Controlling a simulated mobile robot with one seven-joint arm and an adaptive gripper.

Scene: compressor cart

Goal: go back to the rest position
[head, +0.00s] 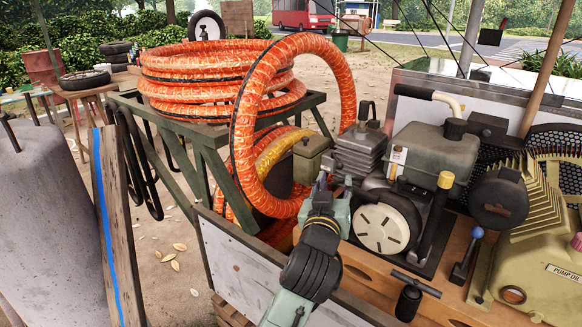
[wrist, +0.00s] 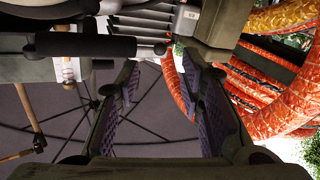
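My gripper (head: 335,190) is in front of the compressor engine (head: 388,205), close to the orange hose loop on its left. In the wrist view my gripper (wrist: 165,75) has its two fingers with purple pads spread apart, with nothing between them. Whether the fingertips touch anything on the cart cannot be told.
The orange hose (head: 290,130) coils on a green frame (head: 210,150) and loops down by my gripper. A T-handle (head: 415,285), a blue-knobbed lever (head: 467,255) and the pump oil unit (head: 535,270) are at right. A grey tank (head: 45,220) and plank (head: 115,220) stand at left.

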